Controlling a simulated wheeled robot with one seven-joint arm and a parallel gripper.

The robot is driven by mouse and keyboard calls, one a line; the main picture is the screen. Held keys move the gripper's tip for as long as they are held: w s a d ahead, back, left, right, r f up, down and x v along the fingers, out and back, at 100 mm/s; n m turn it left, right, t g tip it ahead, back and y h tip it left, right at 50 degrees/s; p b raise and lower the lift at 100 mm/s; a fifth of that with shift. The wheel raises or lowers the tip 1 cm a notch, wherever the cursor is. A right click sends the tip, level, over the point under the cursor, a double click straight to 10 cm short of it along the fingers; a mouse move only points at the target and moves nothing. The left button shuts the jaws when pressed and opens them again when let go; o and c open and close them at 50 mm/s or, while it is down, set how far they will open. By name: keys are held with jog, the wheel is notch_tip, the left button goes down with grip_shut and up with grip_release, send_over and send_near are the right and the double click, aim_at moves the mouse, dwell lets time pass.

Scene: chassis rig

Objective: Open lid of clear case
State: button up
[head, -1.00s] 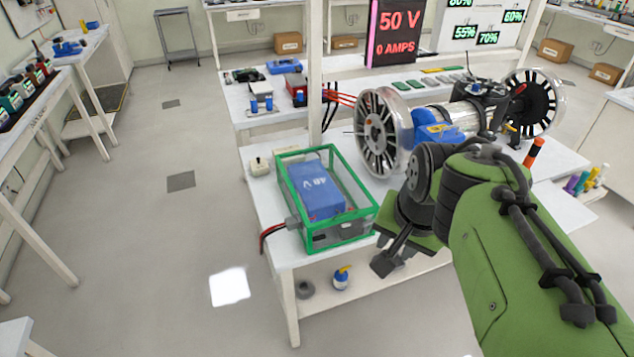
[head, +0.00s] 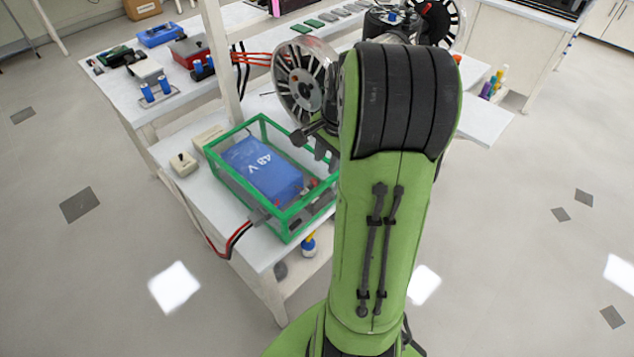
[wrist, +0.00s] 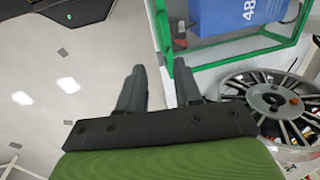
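The clear case (head: 228,191) has green edges and see-through walls and stands on the white bench. Its green top frame lies level, and the lid appears closed. A blue battery (head: 262,170) marked 48 V is inside. My gripper (head: 310,143) is at the case's right back edge in the head view, partly hidden by my arm. In the wrist view my gripper (wrist: 160,66) has its two dark fingers apart with nothing between them. The case's green edge (wrist: 161,30) lies just beyond the fingertips. I cannot tell whether they touch it.
A spoked wheel (head: 302,82) stands close behind the case and shows beside the right finger in the wrist view (wrist: 272,100). Red and black cables (head: 238,238) leave the case's front. A small switch box (head: 183,164) sits left of it. Floor to the left is clear.

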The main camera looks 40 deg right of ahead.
aim_at(319, 187)
jog(key=f, duration=0.3)
jog(key=w+f+b, duration=0.1)
jog(key=f, duration=0.2)
jog(key=w+f+b, duration=0.1)
jog(key=f, duration=0.3)
jog(key=shift+w+a+f, duration=0.1)
grip_shut()
dwell(0.9)
